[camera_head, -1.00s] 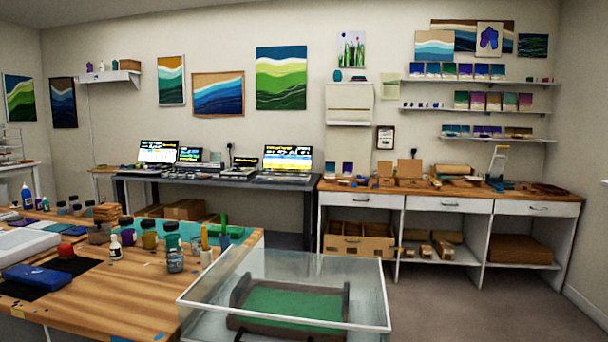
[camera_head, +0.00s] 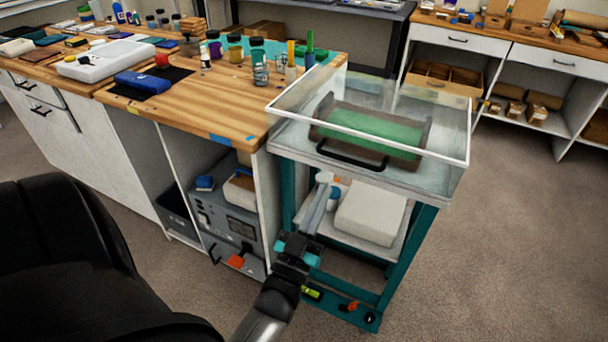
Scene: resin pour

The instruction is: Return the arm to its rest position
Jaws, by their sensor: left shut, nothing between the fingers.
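My left arm comes in from the bottom of the head view. My left gripper (camera_head: 322,182) points up and away, shut and empty. It shows in front of the lower part of a teal-framed cart (camera_head: 422,240), below the cart's clear-walled top. I cannot tell whether its tips reach in over the lower shelf. My right gripper is not in view.
A wooden workbench (camera_head: 235,112) with bottles and jars stands left of the cart. A grey machine (camera_head: 228,222) sits in its open bay. A black chair (camera_head: 60,260) fills the lower left. A white block (camera_head: 370,212) lies on the cart's lower shelf. Carpet is clear at right.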

